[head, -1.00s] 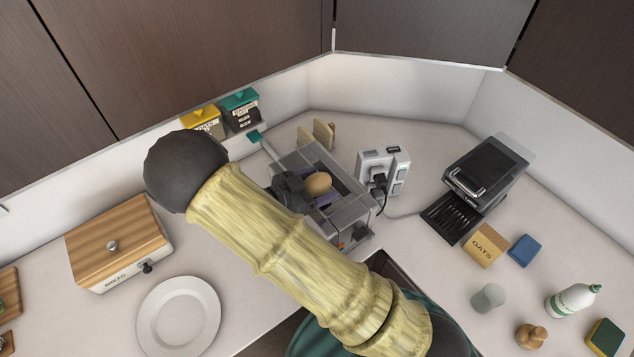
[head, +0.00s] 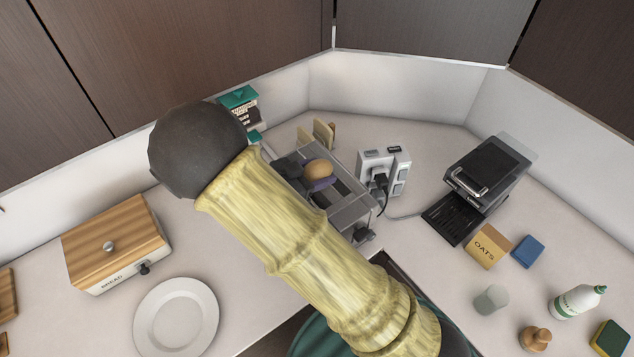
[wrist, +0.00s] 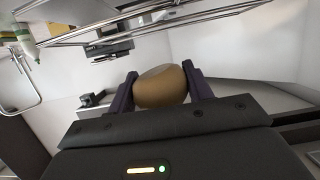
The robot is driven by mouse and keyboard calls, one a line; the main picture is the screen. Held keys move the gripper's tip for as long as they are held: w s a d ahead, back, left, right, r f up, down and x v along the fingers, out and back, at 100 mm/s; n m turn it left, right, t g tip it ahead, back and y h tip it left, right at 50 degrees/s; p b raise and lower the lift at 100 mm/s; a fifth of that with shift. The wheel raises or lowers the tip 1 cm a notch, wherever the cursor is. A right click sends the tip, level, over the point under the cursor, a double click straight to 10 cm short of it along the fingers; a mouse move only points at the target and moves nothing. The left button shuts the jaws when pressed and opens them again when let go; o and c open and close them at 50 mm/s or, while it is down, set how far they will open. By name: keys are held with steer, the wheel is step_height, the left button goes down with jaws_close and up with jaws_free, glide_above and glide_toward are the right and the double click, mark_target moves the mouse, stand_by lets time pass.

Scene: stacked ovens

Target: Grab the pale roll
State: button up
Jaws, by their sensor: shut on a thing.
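The pale roll (wrist: 161,87) is a rounded tan bun. In the wrist view it sits between the two dark purple fingers of my gripper (wrist: 161,92), which press on it from both sides. In the head view the roll (head: 319,169) shows at my gripper (head: 316,180), above the grey open-topped toaster-like rack (head: 350,212). My arm hides part of that rack and most of the gripper.
A white power unit (head: 372,163) with a plugged cable stands just right of the rack. A black press (head: 487,172) is further right. A bread box (head: 117,243) and a white plate (head: 176,316) are at left.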

mark_target(318, 164)
steer(key=shift+r+b, duration=0.6)
steer(key=shift+r, duration=2.15)
steer(key=shift+d, duration=0.1)
